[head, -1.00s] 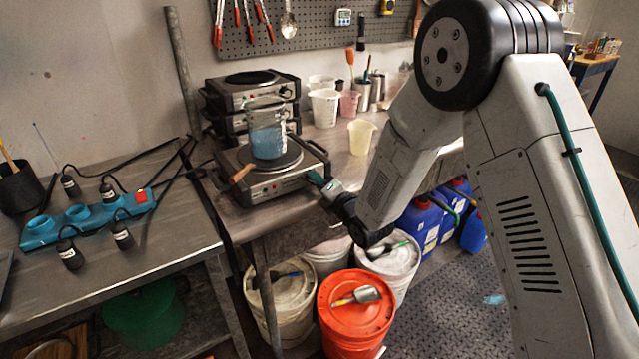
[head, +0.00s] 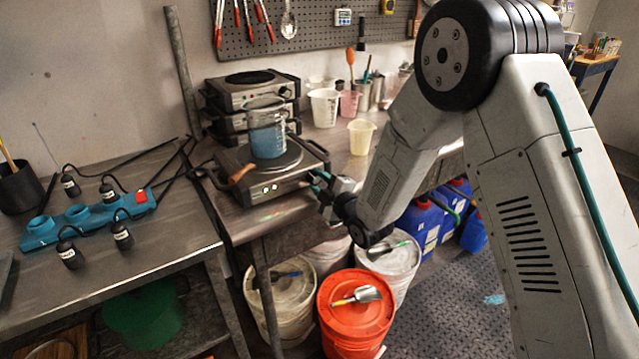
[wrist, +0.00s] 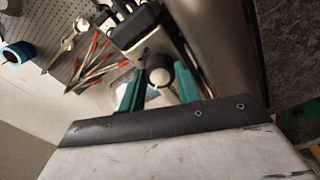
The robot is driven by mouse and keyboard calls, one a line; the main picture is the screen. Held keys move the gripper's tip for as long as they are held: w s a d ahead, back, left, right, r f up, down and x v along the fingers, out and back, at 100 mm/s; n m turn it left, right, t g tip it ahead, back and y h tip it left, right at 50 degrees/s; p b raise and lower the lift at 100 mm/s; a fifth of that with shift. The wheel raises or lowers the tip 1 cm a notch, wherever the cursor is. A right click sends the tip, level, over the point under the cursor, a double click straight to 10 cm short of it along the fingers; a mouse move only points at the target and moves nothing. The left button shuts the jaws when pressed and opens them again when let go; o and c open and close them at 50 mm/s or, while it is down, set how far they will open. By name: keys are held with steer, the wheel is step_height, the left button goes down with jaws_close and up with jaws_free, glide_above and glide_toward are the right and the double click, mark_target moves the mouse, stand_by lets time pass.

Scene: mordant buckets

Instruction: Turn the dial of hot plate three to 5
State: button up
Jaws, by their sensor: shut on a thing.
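The front hot plate (head: 262,183) stands on the metal bench, with a glass beaker of blue liquid (head: 267,140) on its top. Small lights show on its front face. My gripper (head: 317,182) is at the right end of that front face. In the wrist view, my gripper's teal fingers (wrist: 160,92) are shut on a round, pale-faced dial (wrist: 160,75), one finger on each side. The dial is hidden by my gripper in the head view. I cannot read its setting or the plate's number.
More hot plates (head: 250,90) are stacked behind. Plastic beakers (head: 361,136) stand to the right. Below the bench edge are an orange bucket (head: 350,325) and white buckets. A teal power strip (head: 85,218) lies left.

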steer(key=m, duration=0.7)
steer(key=shift+f, duration=0.1)
steer(key=m, duration=0.6)
steer(key=shift+m, duration=0.4)
steer(key=m, duration=1)
steer(key=shift+m, duration=0.4)
steer(key=o, duration=0.7)
steer(key=shift+s, duration=0.1)
